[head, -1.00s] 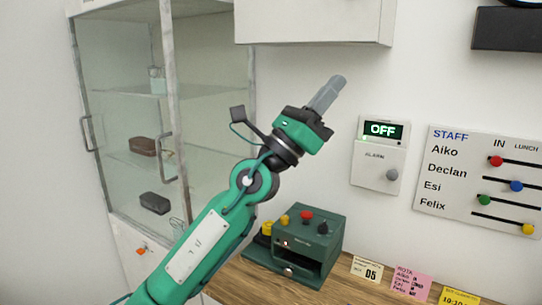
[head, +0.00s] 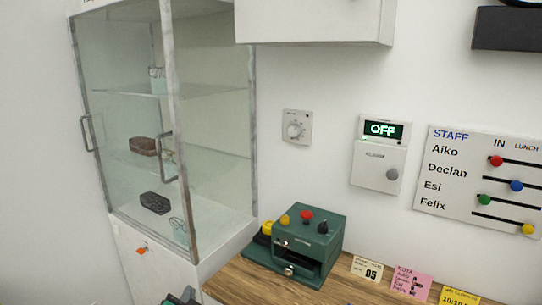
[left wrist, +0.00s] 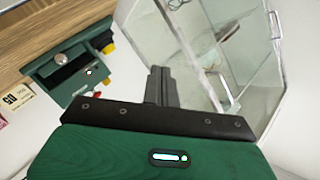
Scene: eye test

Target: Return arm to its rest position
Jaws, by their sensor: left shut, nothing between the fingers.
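My left gripper (left wrist: 160,78) shows in the left wrist view with its two grey fingers together, shut and empty. Its dark palm and green body fill the bottom of that view. In the head view only a small dark and green piece of my left arm or gripper shows at the bottom edge, left of the counter. The fingers seem to touch nothing. My right gripper is in neither view.
A glass cabinet (head: 216,165) holding several small items stands at left. A green device (head: 318,226) with coloured knobs sits on the wooden counter (head: 262,283). The wall holds a dial (head: 296,128), an alarm panel reading OFF (head: 378,168) and a staff board (head: 470,180).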

